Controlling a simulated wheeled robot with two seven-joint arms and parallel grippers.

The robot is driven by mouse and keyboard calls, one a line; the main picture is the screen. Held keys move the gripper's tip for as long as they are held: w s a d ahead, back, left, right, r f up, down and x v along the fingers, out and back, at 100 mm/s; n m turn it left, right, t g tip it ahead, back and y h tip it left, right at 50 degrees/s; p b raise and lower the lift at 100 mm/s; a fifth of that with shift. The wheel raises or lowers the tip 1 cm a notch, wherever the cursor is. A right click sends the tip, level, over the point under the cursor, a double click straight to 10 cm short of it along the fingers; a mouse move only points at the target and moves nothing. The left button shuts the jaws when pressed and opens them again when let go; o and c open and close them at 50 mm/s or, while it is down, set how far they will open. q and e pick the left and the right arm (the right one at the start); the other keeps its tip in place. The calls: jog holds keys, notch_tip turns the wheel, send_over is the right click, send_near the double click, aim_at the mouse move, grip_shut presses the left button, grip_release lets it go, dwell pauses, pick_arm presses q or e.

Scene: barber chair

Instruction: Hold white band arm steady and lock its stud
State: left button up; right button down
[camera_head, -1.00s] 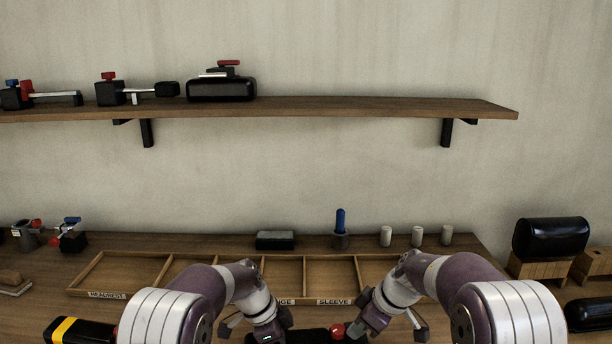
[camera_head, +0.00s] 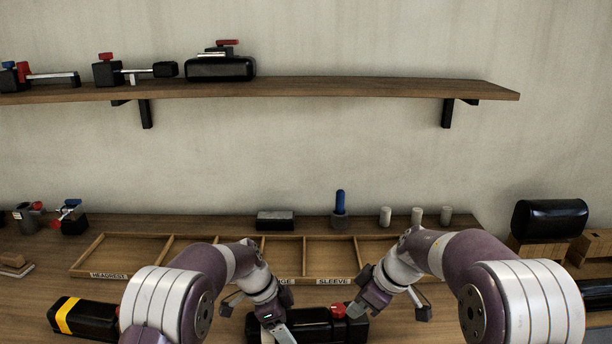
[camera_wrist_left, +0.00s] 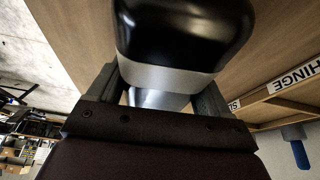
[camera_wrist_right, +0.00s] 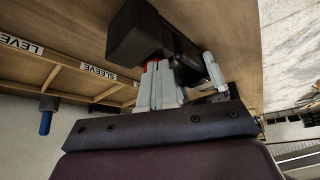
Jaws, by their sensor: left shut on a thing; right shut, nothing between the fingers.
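A black arm piece (camera_head: 296,322) lies low on the bench between my grippers. In the left wrist view its rounded black end (camera_wrist_left: 185,35) has a silver-white band (camera_wrist_left: 165,76). My left gripper (camera_head: 277,335) is shut on this arm, its fingers on either side near the band (camera_wrist_left: 158,98). A red stud (camera_head: 338,310) sits at the arm's right end, by a black block (camera_wrist_right: 135,32). My right gripper (camera_head: 352,309) is shut and empty, its tips at the stud. In the right wrist view the fingers (camera_wrist_right: 158,85) hide most of the stud (camera_wrist_right: 152,61); I cannot tell whether they touch it.
A divided wooden tray (camera_head: 127,273) with labels lies behind the grippers. A black cylinder with a yellow stripe (camera_head: 92,320) is at left. A blue-handled tool (camera_head: 340,203) and white pegs (camera_head: 417,216) stand behind. A wall shelf (camera_head: 330,89) carries similar arm assemblies.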

notch_tip(320, 180, up, 4)
jog(key=shift+r, duration=0.1)
pick_arm(q)
jog(key=o, duration=1.5)
jog(key=shift+r, duration=0.1)
